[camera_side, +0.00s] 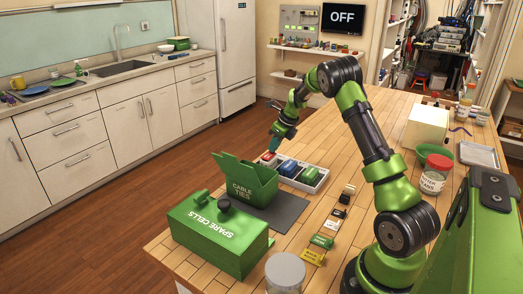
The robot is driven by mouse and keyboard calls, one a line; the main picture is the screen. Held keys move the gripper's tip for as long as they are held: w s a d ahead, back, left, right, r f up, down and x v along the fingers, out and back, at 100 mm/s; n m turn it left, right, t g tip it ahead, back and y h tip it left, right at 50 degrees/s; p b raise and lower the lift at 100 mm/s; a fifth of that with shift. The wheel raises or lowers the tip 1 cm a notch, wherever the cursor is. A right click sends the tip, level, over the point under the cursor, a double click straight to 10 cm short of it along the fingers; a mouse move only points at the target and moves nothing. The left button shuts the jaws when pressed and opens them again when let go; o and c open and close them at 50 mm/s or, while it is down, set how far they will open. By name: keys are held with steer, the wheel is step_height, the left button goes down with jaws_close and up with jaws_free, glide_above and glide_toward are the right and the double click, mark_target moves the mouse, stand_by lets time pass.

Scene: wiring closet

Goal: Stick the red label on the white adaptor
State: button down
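My gripper (274,143) points down over the left end of a grey tray (318,185). A small red piece (268,157) sits just below the fingertips at that end; it may be the red label, but it is too small to tell. I cannot tell whether the fingers touch it or are open or shut. A row of small pieces runs along the table right of the tray. A small whitish piece (338,212) in this row may be the white adaptor. No red shows on it.
The tray also holds blue (288,168) and green (308,176) pieces. The open green CABLE TIES box (252,189) stands close in front on a dark mat (287,213), beside the green SPARE CELLS box (220,238). A jar (435,174) and cream box (426,128) stand right.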

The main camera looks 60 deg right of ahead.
steer(key=shift+f, duration=0.55)
stand_by(0.7)
steer(key=c, duration=1.8)
jaws_free()
steer(key=o, duration=0.5)
steer(key=shift+o, duration=0.2)
steer(key=shift+r, duration=0.2)
steer(key=v, duration=1.6)
steer(key=shift+s+r, duration=0.15)
steer(key=shift+r, duration=0.15)
